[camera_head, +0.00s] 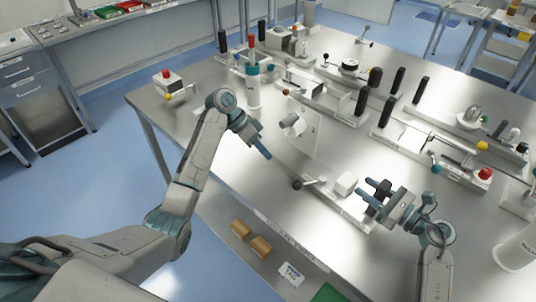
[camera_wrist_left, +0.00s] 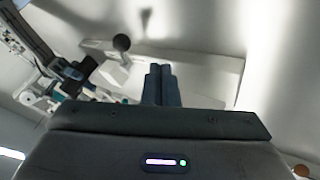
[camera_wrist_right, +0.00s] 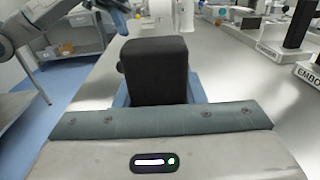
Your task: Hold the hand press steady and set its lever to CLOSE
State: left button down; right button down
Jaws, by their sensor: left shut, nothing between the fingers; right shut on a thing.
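The device I take for the hand press has a long pale base (camera_head: 318,180), a white block and a lever with a dark ball knob (camera_head: 297,184). Its label is not readable. The knob shows in the left wrist view (camera_wrist_left: 122,42), left of my left fingers. My left gripper (camera_head: 266,155) is shut and empty, above and left of the knob, apart from it. My right gripper (camera_head: 372,192) is shut on the black upright handle (camera_head: 383,186) at the base's right end. The handle fills the right wrist view's middle (camera_wrist_right: 157,70).
An upright plate (camera_head: 303,125) stands just behind the base. Other devices with black handles crowd the table behind and to the right. A white cylinder (camera_head: 253,88) stands at back left. Brown blocks (camera_head: 260,246) lie below the table's front edge.

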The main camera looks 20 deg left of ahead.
aim_at(307, 183)
pick_arm(q)
jog(key=x, duration=0.7)
jog(key=shift+d+f, duration=0.2)
jog(key=shift+f, duration=0.05)
jog(key=shift+s+d+r, duration=0.2)
jog(key=shift+s+d, duration=0.55)
jog(key=shift+d, duration=0.2)
jog(key=shift+s+d+r, duration=0.2)
jog(key=shift+s+d, duration=0.25)
jog(key=shift+d, duration=0.1)
jog(key=shift+s+d+f+n+t, duration=0.15)
jog(key=shift+s+n+t, duration=0.2)
jog(key=shift+n+t, duration=0.35)
